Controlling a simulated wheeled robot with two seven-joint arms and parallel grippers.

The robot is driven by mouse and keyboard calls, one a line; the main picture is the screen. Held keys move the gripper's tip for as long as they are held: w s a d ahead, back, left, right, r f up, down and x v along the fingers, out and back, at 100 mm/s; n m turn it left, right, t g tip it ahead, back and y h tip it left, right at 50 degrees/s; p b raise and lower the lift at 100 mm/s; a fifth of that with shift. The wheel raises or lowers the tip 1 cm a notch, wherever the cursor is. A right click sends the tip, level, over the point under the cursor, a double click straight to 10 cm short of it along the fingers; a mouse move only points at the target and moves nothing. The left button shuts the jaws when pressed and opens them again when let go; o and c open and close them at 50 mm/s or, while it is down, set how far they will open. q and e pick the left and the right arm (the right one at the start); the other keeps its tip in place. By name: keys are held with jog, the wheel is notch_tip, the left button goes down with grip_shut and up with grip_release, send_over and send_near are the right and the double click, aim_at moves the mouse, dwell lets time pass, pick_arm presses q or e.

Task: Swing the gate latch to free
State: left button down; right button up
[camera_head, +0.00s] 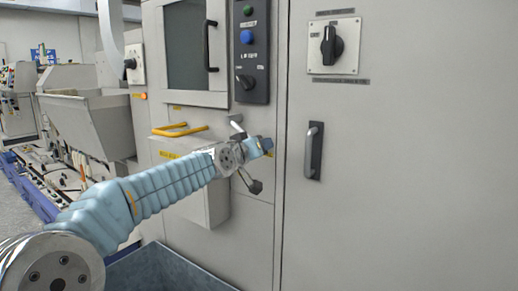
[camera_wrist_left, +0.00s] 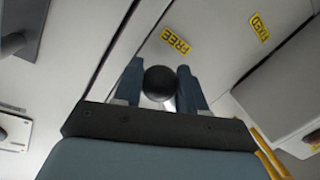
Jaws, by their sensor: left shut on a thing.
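In the left wrist view, the gate latch shows as a round black knob (camera_wrist_left: 160,82) with a short bright stem below it. The two blue fingers of my left gripper (camera_wrist_left: 160,88) stand on either side of the knob and are shut on it. A yellow FREE label (camera_wrist_left: 175,40) is just beyond the knob, with a second yellow label (camera_wrist_left: 259,27) to its right. In the head view, my left gripper (camera_head: 264,146) is against the grey cabinet front, and the knob is hidden by it. My right gripper is in neither view.
A black control panel (camera_head: 248,52) is above the gripper. A yellow handle (camera_head: 180,130) sticks out to its left, over a grey box. The right cabinet door has a dark handle (camera_head: 314,150) and a rotary switch (camera_head: 332,46). A blue bin (camera_head: 175,270) stands below.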

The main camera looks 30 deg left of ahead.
pick_arm(q)
jog(key=shift+r, duration=0.45)
jog(key=c, duration=0.7)
grip_release()
jog(key=shift+f, duration=0.2)
jog(key=shift+s, duration=0.25)
jog(key=s+b, duration=0.1)
jog(key=s, duration=0.3)
jog(key=s+r+b, duration=0.1)
jog(key=s, duration=0.4)
jog(key=s+b, duration=0.1)
jog(key=s, duration=0.3)
jog(key=shift+s+d+r, duration=0.15)
jog(key=shift+d, duration=0.25)
